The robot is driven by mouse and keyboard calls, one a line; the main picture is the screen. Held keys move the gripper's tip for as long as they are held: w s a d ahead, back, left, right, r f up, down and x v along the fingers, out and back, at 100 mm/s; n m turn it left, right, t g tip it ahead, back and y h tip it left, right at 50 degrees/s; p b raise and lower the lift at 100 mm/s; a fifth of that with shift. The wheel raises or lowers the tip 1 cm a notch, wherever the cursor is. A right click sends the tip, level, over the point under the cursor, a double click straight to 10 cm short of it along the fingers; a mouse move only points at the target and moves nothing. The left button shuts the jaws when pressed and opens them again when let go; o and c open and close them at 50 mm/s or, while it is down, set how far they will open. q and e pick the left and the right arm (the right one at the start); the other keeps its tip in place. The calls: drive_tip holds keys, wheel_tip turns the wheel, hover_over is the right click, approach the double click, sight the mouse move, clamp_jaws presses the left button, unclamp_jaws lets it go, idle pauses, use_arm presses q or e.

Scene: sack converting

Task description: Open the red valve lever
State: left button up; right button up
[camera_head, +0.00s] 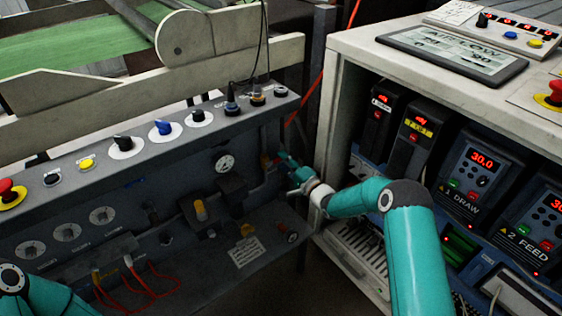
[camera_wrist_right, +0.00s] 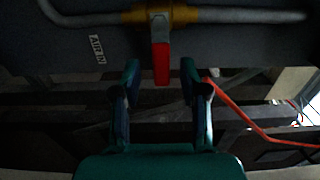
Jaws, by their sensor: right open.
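The red valve lever (camera_wrist_right: 161,62) shows in the right wrist view, hanging from a brass valve body (camera_wrist_right: 182,14) on a grey pipe (camera_wrist_right: 240,15). It lies across the pipe's line. My right gripper (camera_wrist_right: 160,78) is open, with one fingertip on each side of the lever's lower end. Gaps show on both sides, and I cannot tell the depth between fingers and lever. In the head view my right gripper (camera_head: 286,172) is at the right end of the grey machine panel, where only a small bit of red shows. My left gripper is out of view.
A pressure gauge (camera_head: 224,163) and a yellow-topped fitting (camera_head: 200,210) sit left of my right gripper. A white cabinet (camera_head: 328,130) with drive units stands close on the right. A red hose (camera_wrist_right: 255,125) runs right of the fingers. An "AIR IN" label (camera_wrist_right: 97,50) is nearby.

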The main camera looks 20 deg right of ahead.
drive_tip(key=shift+x, duration=1.2)
drive_tip(key=shift+c, duration=0.2)
clamp_jaws()
